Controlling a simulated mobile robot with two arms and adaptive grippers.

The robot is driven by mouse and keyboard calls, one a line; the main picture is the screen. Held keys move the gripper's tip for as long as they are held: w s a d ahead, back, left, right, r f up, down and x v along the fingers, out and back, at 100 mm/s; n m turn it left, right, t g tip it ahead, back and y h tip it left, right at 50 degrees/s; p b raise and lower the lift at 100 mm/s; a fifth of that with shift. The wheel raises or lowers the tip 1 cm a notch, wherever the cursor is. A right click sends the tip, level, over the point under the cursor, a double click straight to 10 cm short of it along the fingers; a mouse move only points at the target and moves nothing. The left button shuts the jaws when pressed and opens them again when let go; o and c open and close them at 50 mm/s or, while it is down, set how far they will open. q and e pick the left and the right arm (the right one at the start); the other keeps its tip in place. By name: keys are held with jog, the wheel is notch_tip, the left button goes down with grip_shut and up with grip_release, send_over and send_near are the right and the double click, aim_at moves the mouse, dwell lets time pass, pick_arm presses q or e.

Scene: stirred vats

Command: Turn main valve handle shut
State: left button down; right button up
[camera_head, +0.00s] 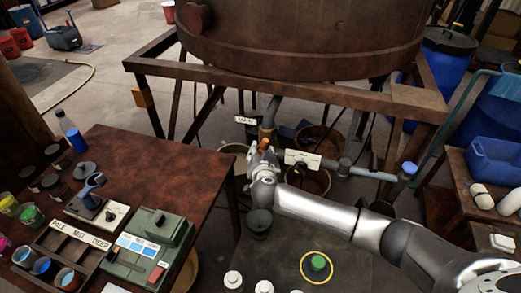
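My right arm comes in from the lower right, and its gripper (262,158) is at the pipework under the big rusty vat (300,45). A small orange-brown piece (265,144), possibly the valve handle, shows at the fingertips. Whether the fingers are closed on it or only beside it is too small to tell. A brassy fitting (267,132) on the vertical outlet pipe (271,108) is just behind. White labels hang by the pipes, one upper left (245,120) and one to the right (302,159). My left gripper is out of view.
The vat's rusty frame (300,94) crosses above the gripper. A grey side pipe (370,173) with a blue cap (408,168) runs right. Buckets (308,180) stand below. A brown table (150,150) with a green device (147,246) is left. A green button (318,263) is in front.

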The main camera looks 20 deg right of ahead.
jog(key=shift+x, duration=1.3)
jog(key=shift+a, duration=0.1)
grip_shut()
